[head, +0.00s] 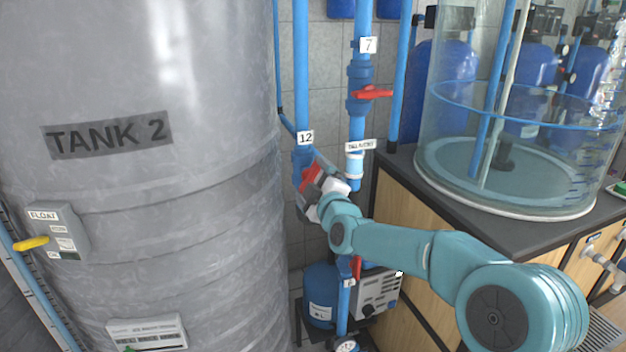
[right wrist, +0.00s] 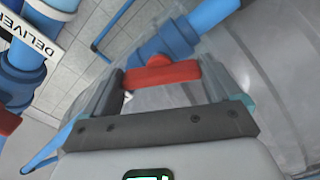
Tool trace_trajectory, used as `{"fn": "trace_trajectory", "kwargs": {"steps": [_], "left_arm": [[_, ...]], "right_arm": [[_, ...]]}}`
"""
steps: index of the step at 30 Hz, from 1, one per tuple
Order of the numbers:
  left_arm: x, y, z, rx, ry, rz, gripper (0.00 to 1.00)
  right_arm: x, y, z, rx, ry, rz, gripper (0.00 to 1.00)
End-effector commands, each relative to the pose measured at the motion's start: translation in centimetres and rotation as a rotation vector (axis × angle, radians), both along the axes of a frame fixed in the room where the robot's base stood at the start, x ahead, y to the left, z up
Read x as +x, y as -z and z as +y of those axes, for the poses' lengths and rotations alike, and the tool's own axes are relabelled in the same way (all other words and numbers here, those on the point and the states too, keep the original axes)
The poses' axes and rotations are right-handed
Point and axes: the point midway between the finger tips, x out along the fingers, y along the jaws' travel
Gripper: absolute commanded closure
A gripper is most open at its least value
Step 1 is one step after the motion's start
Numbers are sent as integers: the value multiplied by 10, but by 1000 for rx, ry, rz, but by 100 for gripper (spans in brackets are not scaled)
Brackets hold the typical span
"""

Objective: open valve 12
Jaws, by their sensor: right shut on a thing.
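Valve 12 sits on the blue vertical pipe beside Tank 2, just under the white "12" label (head: 306,138). Its blue body (head: 302,158) shows above my right gripper, which hides much of the rest in the head view. My right gripper (head: 311,178) is at the valve, shut on its red handle. In the right wrist view the red handle (right wrist: 160,73) lies crosswise between the two fingers of my right gripper (right wrist: 160,82), with the blue valve body (right wrist: 168,40) behind it. My left gripper is in neither view.
Tank 2 (head: 150,230) stands close on the left. Valve 7's red handle (head: 372,92) is on the neighbouring pipe, crosswise to it. A pump (head: 376,292) stands below. A bench (head: 480,225) with a clear tank (head: 505,110) is on the right.

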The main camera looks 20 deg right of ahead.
Motion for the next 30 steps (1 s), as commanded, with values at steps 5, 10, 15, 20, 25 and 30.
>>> {"fn": "trace_trajectory", "kwargs": {"steps": [5,10,15,20,25,30], "left_arm": [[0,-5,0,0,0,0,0],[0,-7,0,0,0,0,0],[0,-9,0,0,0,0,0],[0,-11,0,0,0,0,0],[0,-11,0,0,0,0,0],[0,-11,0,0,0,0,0]], "right_arm": [[0,0,1,-165,-2,-4,39],[0,0,1,-306,-3,-10,39],[0,1,1,-417,-3,-12,39],[0,1,2,-493,-4,-14,39],[0,2,2,-538,-5,-15,39],[0,2,2,-559,-5,-15,39]]}}
